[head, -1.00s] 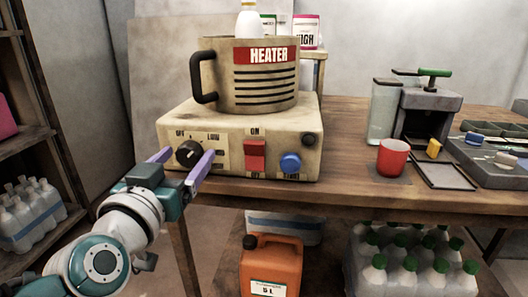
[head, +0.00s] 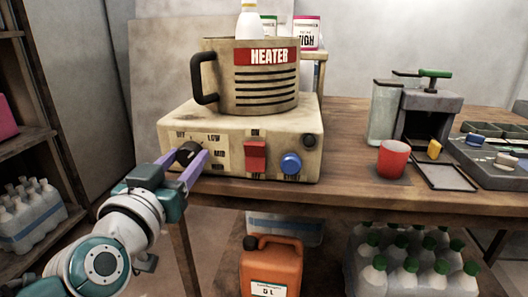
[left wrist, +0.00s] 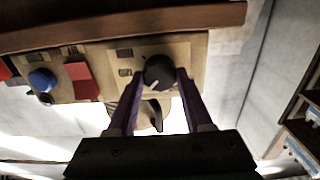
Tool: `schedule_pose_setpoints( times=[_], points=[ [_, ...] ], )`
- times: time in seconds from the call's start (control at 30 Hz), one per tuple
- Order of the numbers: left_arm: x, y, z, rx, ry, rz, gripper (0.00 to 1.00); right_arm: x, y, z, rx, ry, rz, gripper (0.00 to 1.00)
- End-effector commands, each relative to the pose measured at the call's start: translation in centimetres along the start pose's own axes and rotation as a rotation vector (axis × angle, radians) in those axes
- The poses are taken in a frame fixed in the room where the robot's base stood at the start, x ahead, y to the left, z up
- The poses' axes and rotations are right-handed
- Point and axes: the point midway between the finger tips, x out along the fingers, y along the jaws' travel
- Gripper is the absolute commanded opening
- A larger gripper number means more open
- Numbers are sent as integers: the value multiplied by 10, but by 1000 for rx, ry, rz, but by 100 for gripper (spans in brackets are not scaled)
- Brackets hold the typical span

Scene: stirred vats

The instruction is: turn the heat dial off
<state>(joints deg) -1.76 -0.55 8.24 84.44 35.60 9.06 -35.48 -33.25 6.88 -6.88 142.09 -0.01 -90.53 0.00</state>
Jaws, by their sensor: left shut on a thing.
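The heat dial (head: 186,153) is a dark round knob at the left of the heater's beige front panel, with OFF, LOW and MID marks around it. It also shows in the left wrist view (left wrist: 158,73), with a pale pointer line on its face. My left gripper (head: 184,160) has its purple fingers shut on the dial, one on each side; its fingers also show in the left wrist view (left wrist: 155,92). The fingers hide part of the dial in the head view. The heater base (head: 225,135) stands on the wooden table. My right gripper is not in view.
A red switch (head: 255,156) and a blue button (head: 290,163) sit right of the dial. A labelled heater pot (head: 222,80) stands on top. A red cup (head: 393,158) and a press (head: 428,110) are farther right. An orange jug (head: 272,268) is below the table edge.

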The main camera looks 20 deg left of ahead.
Motion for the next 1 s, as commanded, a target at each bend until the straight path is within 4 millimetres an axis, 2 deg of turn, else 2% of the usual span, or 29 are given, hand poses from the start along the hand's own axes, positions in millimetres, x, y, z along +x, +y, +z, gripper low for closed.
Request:
schedule_pose_setpoints(
  times=[0.37, 1.0],
  points=[
    [0, -1, -1, -128, 1, 0, 0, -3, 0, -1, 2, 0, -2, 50],
    [0, -2, 0, -638, 1, 1, 0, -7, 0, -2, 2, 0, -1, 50]
  ],
)
